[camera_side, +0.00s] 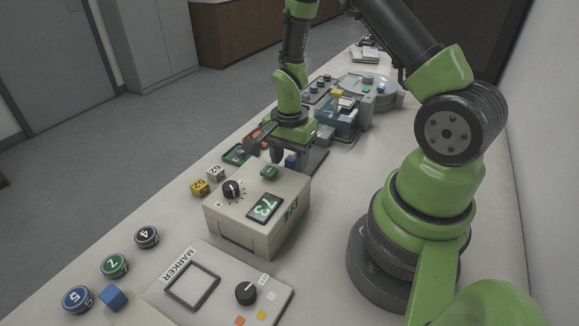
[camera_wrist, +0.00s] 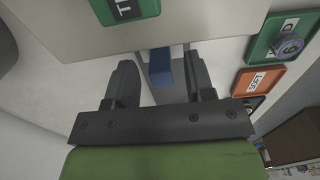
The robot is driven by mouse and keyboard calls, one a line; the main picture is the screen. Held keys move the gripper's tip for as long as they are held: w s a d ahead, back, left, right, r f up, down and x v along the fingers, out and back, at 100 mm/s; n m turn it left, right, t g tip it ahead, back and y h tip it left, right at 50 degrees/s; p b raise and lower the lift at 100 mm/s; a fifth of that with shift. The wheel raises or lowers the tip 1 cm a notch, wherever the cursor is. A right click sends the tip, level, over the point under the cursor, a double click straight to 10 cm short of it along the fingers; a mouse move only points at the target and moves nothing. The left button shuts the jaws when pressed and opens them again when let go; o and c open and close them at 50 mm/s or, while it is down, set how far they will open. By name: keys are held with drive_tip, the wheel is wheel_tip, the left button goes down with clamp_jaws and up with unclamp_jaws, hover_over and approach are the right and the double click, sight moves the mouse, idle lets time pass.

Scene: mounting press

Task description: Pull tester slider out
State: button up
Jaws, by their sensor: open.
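The tester is a beige box (camera_side: 250,222) with a black knob, a green label and a display reading 73; its edge also shows at the top of the wrist view (camera_wrist: 75,35). A blue block (camera_wrist: 160,68), which looks like the slider's handle, sticks out from the box's edge on a grey strip; it also shows in the side view (camera_side: 291,160). My gripper (camera_side: 288,154) points down just behind the box. In the wrist view my gripper (camera_wrist: 159,62) is open, one finger on each side of the blue block, with visible gaps. The rest of the slider is hidden.
Green and orange tiles (camera_wrist: 257,82) lie right of my gripper in the wrist view. A marker panel (camera_side: 215,290) and round numbered buttons (camera_side: 115,266) are in front. A blue machine (camera_side: 338,122) stands behind.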

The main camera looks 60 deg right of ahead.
sight(313, 150)
drive_tip(key=shift+f, duration=1.35)
clamp_jaws()
drive_tip(key=d, duration=1.2)
drive_tip(key=shift+d, duration=0.1)
unclamp_jaws()
drive_tip(key=shift+r, duration=0.1)
wheel_tip(313, 150, up, 10)
